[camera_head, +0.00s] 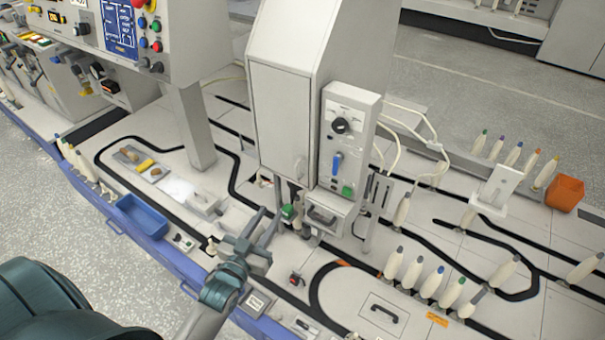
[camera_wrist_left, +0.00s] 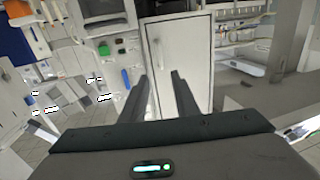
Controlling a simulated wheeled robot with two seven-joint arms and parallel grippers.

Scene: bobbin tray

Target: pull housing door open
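The housing door (camera_head: 279,115) is a pale grey panel on the left face of the tall housing in the head view. It looks closed, with a small handle (camera_head: 299,168) low near its right edge. In the left wrist view the door (camera_wrist_left: 188,62) stands beyond the fingers, and its handle (camera_wrist_left: 158,52) shows near one edge. My left gripper (camera_head: 269,214) is below and in front of the door, apart from it. Its two fingers are spread and empty, as the left wrist view (camera_wrist_left: 160,76) also shows. My right gripper is not in view.
A control box (camera_head: 346,140) with a knob and blue lever stands right of the door. A blue bin (camera_head: 141,217) is at the left. Several bobbins (camera_head: 432,282) stand at the right. A grey post (camera_head: 193,130) stands left of the housing.

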